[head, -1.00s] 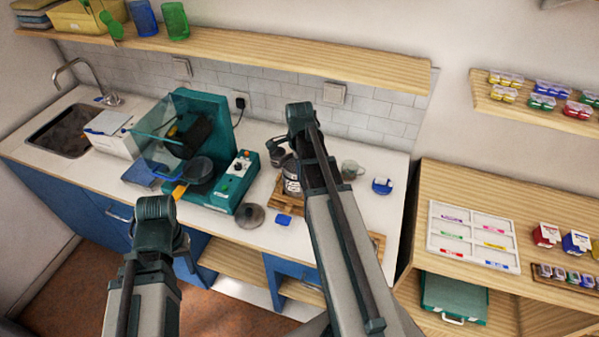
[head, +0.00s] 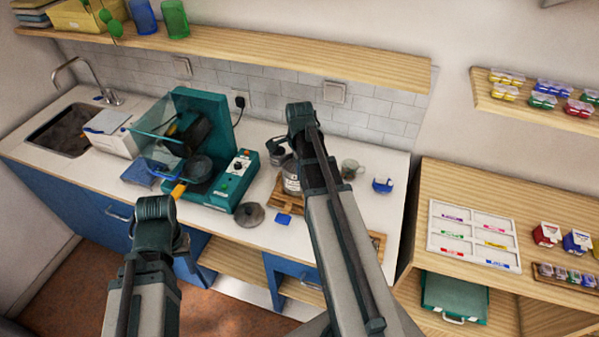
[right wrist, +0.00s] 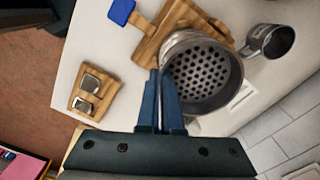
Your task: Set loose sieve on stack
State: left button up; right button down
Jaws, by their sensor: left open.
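In the right wrist view a round metal sieve (right wrist: 205,72) with a perforated bottom fills the middle, close to the camera. My right gripper (right wrist: 159,73) has its blue fingers almost together at the sieve's left rim, and they look shut on its thin wall. In the head view a grey metal stack (head: 291,179) stands on a wooden board (head: 283,204); my right forearm partly covers that area and hides the right fingers. Any gap between sieve and stack is unclear. My left gripper (head: 155,207) is open in front of the counter, its fingers hard to make out.
A teal machine (head: 222,190) with a clear cover stands left of the stack. A dark round lid (head: 250,214), a blue piece (head: 284,220), a metal cup (right wrist: 270,40), a glass mug (head: 351,169) and a blue dispenser (head: 382,185) surround the board. A shelf (head: 250,50) runs above.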

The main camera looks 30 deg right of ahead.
dwell(0.3)
jog(key=c, duration=1)
grip_release()
notch_tip(320, 180, up, 14)
jog(key=p, duration=1.3)
jog(key=shift+f+p, duration=0.15)
jog(key=shift+p, duration=0.25)
